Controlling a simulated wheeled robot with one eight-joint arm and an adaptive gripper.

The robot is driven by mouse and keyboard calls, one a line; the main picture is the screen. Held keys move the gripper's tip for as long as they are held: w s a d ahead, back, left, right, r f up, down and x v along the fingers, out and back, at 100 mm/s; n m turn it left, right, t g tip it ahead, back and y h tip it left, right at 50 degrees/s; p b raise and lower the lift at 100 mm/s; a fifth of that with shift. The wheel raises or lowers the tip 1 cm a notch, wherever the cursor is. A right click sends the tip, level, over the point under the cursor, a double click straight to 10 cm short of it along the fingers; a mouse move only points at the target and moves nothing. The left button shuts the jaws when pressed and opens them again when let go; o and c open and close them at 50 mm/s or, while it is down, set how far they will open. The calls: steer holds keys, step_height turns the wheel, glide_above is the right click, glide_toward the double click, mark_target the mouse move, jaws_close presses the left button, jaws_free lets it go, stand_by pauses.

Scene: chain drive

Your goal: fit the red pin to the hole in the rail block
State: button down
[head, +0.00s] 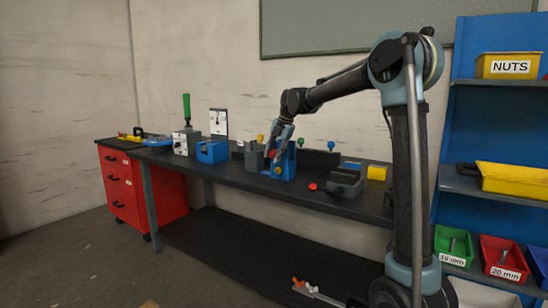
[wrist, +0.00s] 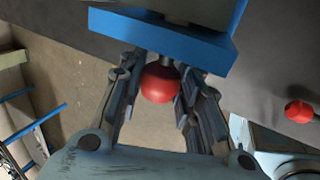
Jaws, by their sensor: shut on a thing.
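My gripper (wrist: 158,85) is shut on the round red knob of the red pin (wrist: 160,83). A short dark shaft shows above the knob, at the edge of a blue block (wrist: 150,38). Whether the shaft is in a hole there is hidden. In the head view my gripper (head: 272,150) is at the upper left of the upright blue block (head: 285,163) on the bench, and the red knob (head: 272,154) shows at its tip. A second red knob (wrist: 299,111) is apart on the right; it also shows in the head view (head: 313,187).
The dark bench (head: 235,170) also holds a grey vise-like block (head: 344,183), a yellow block (head: 377,173), another blue block (head: 212,151) and a grey block (head: 254,158). A yellow knob (head: 278,171) is on the blue block's front. Blue shelving (head: 500,110) stands at right.

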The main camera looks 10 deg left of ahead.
steer(key=shift+w, duration=0.2)
steer(key=c, duration=1.1)
jaws_free()
steer(key=shift+d+r, duration=0.1)
steer(key=v, duration=1.1)
steer(key=shift+d+r, duration=0.2)
steer(key=shift+r, duration=0.15)
